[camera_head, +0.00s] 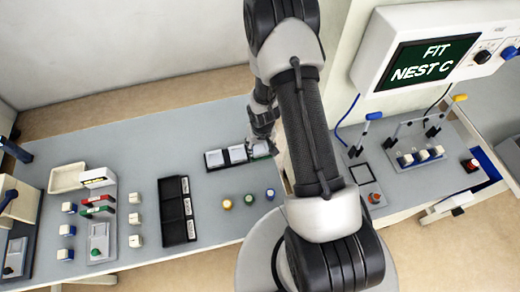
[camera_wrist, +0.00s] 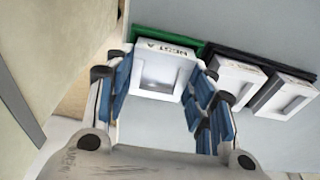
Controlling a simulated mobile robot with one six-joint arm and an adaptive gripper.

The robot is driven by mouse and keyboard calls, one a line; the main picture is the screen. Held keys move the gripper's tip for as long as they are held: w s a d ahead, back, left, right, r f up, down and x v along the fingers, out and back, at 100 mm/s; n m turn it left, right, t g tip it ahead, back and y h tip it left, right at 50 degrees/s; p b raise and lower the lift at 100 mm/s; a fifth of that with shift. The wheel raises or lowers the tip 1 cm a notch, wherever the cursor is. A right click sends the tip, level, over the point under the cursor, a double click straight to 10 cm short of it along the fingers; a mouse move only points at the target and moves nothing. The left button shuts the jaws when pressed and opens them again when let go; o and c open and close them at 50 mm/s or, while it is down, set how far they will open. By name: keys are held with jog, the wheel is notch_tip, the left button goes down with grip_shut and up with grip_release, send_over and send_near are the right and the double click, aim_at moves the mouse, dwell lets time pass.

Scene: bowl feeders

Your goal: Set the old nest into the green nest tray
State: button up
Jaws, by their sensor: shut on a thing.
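The old nest (camera_wrist: 160,72), a white square block with a recess and a label reading NEST A, sits between the blue-padded fingers of my gripper (camera_wrist: 158,85) in the wrist view. The gripper is shut on its sides. The green nest tray (camera_wrist: 148,35) shows as a green strip along the nest's far edge; the rest is covered. I cannot tell whether the nest rests in the tray or is just above it. In the head view my gripper (camera_head: 263,138) is at the right end of the nest row, partly hiding the green tray (camera_head: 262,155).
Two more white nests (camera_wrist: 235,82) (camera_wrist: 284,96) lie in a black tray (camera_wrist: 262,62) to the right. A black rack (camera_head: 176,212), coloured knobs (camera_head: 249,199) and a beige bin (camera_head: 68,177) stand on the grey table (camera_head: 215,222). The screen (camera_head: 426,60) reads FIT NEST C.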

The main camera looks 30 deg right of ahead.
jog(key=shift+f, duration=0.15)
jog(key=o, duration=0.9)
